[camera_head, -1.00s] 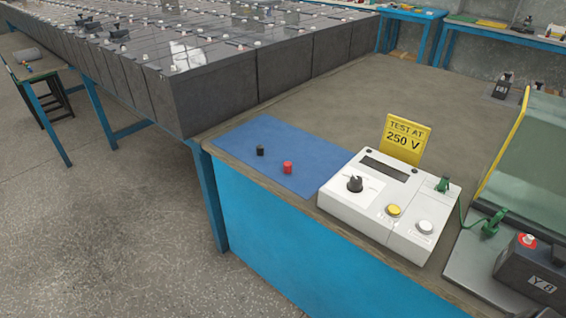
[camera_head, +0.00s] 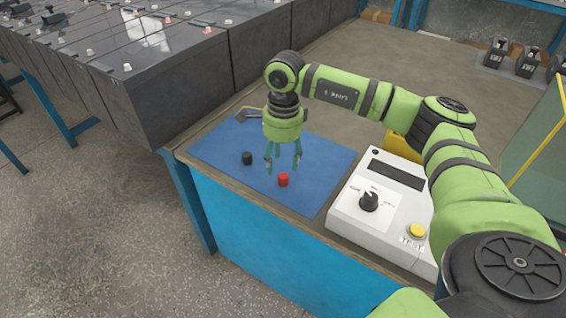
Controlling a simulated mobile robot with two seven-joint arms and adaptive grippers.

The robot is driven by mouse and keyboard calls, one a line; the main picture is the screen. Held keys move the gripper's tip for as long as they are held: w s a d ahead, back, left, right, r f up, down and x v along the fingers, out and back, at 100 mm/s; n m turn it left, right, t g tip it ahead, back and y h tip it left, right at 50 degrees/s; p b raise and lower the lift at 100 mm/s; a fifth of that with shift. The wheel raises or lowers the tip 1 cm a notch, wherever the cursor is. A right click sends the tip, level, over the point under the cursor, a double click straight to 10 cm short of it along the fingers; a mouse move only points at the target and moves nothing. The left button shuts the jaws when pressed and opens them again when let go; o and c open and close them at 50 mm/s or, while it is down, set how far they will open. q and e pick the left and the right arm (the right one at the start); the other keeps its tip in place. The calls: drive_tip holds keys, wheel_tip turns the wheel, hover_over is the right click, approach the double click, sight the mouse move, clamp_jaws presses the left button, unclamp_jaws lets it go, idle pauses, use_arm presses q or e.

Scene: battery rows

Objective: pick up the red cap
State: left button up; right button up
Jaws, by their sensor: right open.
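The red cap (camera_head: 283,180) stands on the blue mat (camera_head: 325,163) near the mat's front edge. A black cap (camera_head: 247,158) stands on the same mat to its left. My right gripper (camera_head: 283,162) hangs down over the mat, its fingers apart and empty. The fingertips are just behind and above the red cap in the picture. I cannot tell the exact height gap. My left gripper does not show.
A white tester (camera_head: 377,210) with a dial and yellow button stands right of the mat. My right arm mostly hides the yellow sign (camera_head: 402,146) behind it. Large grey batteries (camera_head: 190,95) stand at the left. Dark blocks (camera_head: 528,61) stand at the back right.

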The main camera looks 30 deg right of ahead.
sight(283, 175)
drive_tip(key=shift+d+r+h, duration=0.15)
drive_tip(key=shift+d+h, duration=0.15)
drive_tip(key=shift+d, duration=0.35)
drive_tip(key=shift+s+f, duration=0.15)
drive_tip(key=shift+f, duration=0.1)
drive_tip(key=f, duration=0.3)
drive_tip(key=a+f+p, duration=0.1)
drive_tip(key=f, duration=0.1)
drive_tip(key=shift+s+f, duration=0.15)
drive_tip(key=shift+f, duration=0.25)
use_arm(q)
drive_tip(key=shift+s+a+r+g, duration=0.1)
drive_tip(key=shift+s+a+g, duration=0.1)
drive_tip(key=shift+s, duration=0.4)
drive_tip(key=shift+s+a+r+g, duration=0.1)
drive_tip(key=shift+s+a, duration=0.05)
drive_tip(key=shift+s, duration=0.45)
use_arm(e)
drive_tip(key=c, duration=0.9)
